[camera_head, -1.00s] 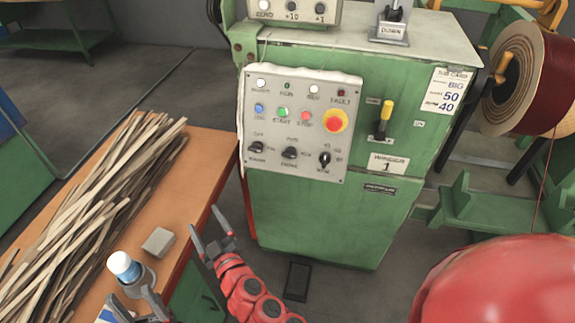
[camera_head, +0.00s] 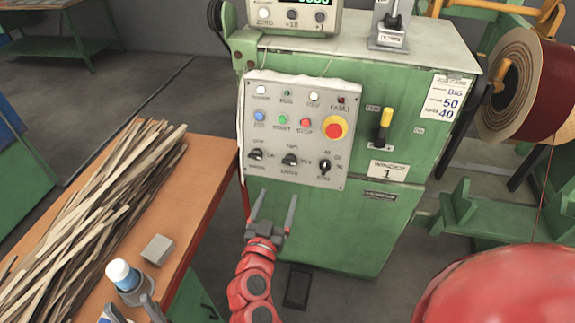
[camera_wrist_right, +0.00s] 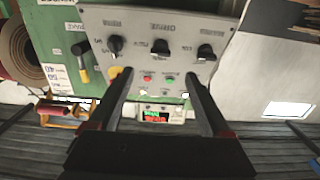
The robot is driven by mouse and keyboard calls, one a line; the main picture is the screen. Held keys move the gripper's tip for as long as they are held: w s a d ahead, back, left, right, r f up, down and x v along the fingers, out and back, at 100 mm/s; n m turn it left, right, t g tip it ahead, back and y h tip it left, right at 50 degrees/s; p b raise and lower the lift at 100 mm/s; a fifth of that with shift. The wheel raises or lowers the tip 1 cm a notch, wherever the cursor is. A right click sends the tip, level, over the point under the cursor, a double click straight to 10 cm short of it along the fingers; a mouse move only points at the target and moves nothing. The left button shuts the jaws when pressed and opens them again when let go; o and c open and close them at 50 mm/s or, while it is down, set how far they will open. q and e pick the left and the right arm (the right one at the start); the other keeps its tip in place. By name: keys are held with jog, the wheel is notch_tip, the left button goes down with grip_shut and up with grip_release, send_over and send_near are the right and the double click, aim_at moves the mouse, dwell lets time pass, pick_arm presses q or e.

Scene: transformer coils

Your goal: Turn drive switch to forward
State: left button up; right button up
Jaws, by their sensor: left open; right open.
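The drive switch (camera_head: 290,159) is the black middle knob in the bottom row of the grey control panel (camera_head: 334,177). It is also the middle knob (camera_wrist_right: 160,47) in the right wrist view, which shows the panel upside down. I cannot tell its pointer setting for certain. My right gripper (camera_head: 275,195) is open and empty, below the panel and apart from the switch. In the wrist view its fingers (camera_wrist_right: 156,74) point toward the panel, spread on either side below the switch. My left gripper (camera_head: 130,312) is open at the bottom left, near a blue-and-white capped bottle (camera_head: 122,274).
Two other black knobs flank the switch (camera_head: 255,154) (camera_head: 325,165). Coloured buttons and a red-yellow stop button (camera_head: 335,128) sit above. A yellow-handled lever (camera_head: 384,124) is on the green cabinet (camera_head: 310,225). Wood strips (camera_head: 95,205) and a grey block (camera_head: 157,249) lie on the orange bench.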

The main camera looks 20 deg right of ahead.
aim_at(289, 164)
jog(key=p+x, duration=0.3)
jog(key=x, duration=0.8)
jog(key=shift+w+d, duration=0.1)
jog(key=shift+w, duration=0.05)
jog(key=shift+f, duration=0.1)
grip_shut()
